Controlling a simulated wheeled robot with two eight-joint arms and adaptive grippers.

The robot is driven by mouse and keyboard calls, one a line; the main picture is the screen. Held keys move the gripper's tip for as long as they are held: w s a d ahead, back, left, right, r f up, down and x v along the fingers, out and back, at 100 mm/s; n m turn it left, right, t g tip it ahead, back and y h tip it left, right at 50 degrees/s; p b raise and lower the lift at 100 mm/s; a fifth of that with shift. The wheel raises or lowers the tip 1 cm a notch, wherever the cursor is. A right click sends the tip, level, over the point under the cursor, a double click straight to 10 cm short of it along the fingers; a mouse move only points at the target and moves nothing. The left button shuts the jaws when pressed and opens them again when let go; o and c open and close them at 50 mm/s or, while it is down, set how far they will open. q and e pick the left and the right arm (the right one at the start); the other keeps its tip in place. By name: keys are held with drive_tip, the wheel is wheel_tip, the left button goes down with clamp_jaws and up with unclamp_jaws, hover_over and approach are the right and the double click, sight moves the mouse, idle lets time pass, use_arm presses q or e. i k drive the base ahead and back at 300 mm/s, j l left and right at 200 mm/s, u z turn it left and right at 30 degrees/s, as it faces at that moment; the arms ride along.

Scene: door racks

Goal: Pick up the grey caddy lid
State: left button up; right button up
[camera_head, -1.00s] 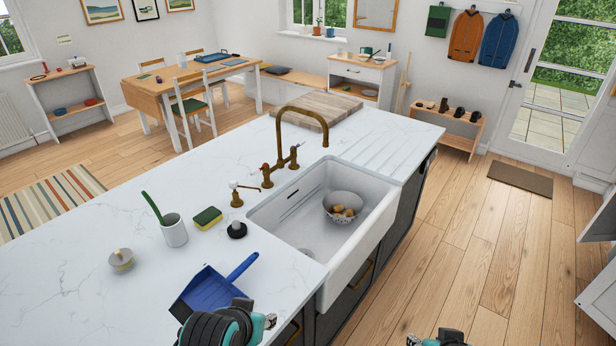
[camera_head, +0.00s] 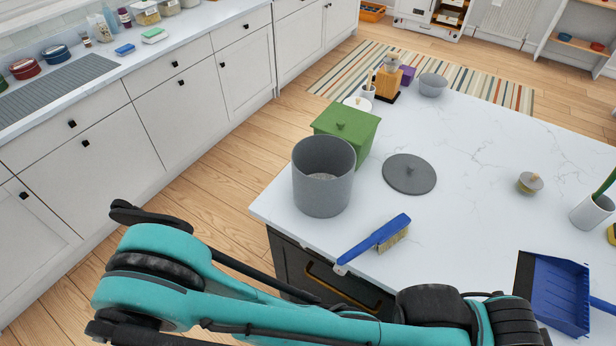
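The grey caddy lid (camera_head: 409,174) is a flat, dark grey disc with a small knob on top. It lies flat on the white marble worktop (camera_head: 480,215), with nothing on it. The grey caddy (camera_head: 323,178), an open round bin, stands to its left near the worktop edge, apart from the lid. My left arm crosses the bottom of the view, nearer than the lid; its fingertips do not show. My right gripper is not in view.
A green lidded box (camera_head: 347,128) stands behind the caddy. A blue brush (camera_head: 376,238) lies in front of the lid, and a blue dustpan (camera_head: 552,292) lies at lower right. A small knobbed lid (camera_head: 529,183) is to the right.

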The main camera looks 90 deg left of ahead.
sight(408, 175)
drive_tip(key=u, duration=3.1)
drive_tip(key=j, duration=0.1)
